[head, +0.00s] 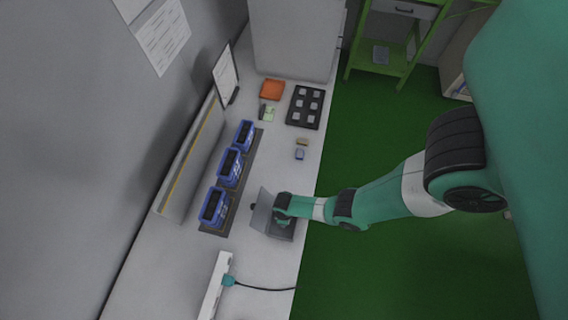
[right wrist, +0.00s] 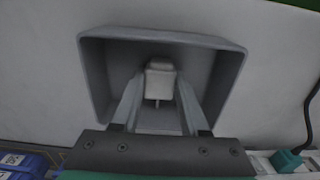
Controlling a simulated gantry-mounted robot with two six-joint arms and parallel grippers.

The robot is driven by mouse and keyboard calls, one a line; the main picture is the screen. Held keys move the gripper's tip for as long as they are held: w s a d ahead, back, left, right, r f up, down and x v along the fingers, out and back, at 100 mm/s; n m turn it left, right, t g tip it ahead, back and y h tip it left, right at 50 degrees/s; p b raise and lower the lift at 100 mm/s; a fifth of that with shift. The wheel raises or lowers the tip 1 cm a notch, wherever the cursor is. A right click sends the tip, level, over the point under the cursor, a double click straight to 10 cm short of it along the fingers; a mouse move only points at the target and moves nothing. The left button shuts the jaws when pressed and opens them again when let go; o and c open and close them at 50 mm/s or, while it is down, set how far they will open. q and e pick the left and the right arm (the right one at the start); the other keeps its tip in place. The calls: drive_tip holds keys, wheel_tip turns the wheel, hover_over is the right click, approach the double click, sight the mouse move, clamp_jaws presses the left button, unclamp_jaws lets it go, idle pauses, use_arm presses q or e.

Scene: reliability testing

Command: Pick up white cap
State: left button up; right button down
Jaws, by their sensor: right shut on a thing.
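The white cap (right wrist: 160,80) is a small pale block with a thin stem, seen inside a grey open bin (right wrist: 95,75) in the right wrist view. My right gripper (right wrist: 158,98) reaches into the bin, with its two fingers on either side of the cap, shut on it. In the head view my right gripper (head: 283,222) is down at the grey bin (head: 262,208) near the table's right edge, and the arm hides the cap there. My left gripper is in neither view.
Several blue devices (head: 229,166) stand in a row on a dark strip left of the bin. A white power strip (head: 215,288) with a black cable lies in front. A black tray (head: 290,118) and an orange box (head: 272,89) are farther back.

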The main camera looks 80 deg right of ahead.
drive_tip(key=shift+r+p, duration=0.6)
drive_tip(key=shift+r, duration=0.05)
wheel_tip(320, 180, up, 3)
drive_tip(key=p, duration=0.2)
drive_tip(key=shift+p, duration=0.4)
drive_tip(key=s+a+r+p, duration=0.8)
drive_tip(key=s, duration=0.3)
drive_tip(key=shift+s+r+p, duration=0.3)
drive_tip(key=shift+r+p, duration=0.05)
drive_tip(key=shift+p, duration=0.05)
